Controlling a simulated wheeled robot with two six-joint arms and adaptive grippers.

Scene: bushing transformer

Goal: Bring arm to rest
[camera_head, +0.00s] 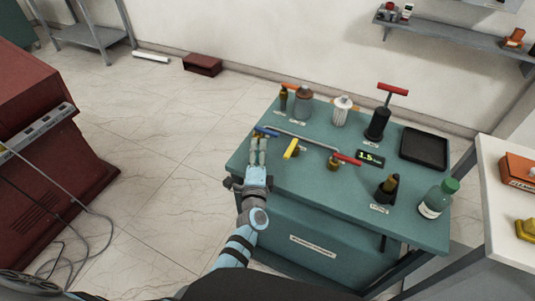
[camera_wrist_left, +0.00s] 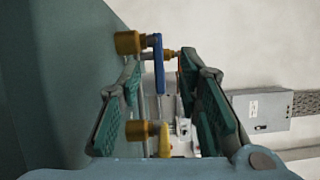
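My left gripper (camera_head: 258,145) is over the left part of the teal workbench (camera_head: 300,197), its fingers pointing away from me. In the left wrist view its two padded fingers (camera_wrist_left: 162,85) stand apart, with nothing gripped. Beyond and between them show a blue lever (camera_wrist_left: 159,62) and a yellow lever (camera_wrist_left: 163,140) on brass fittings. In the head view the blue lever (camera_head: 267,132) is just past the fingertips and the yellow lever (camera_head: 291,148) is to their right. I cannot tell whether a finger touches either. My right gripper is not in view.
The bench also carries a red lever (camera_head: 347,159), a black tray (camera_head: 424,148), a red T-handled tool (camera_head: 378,122) and a green-capped bottle (camera_head: 437,198). A white table (camera_head: 508,215) stands at right, a red cabinet (camera_head: 40,130) at left. Floor between cabinet and bench is open.

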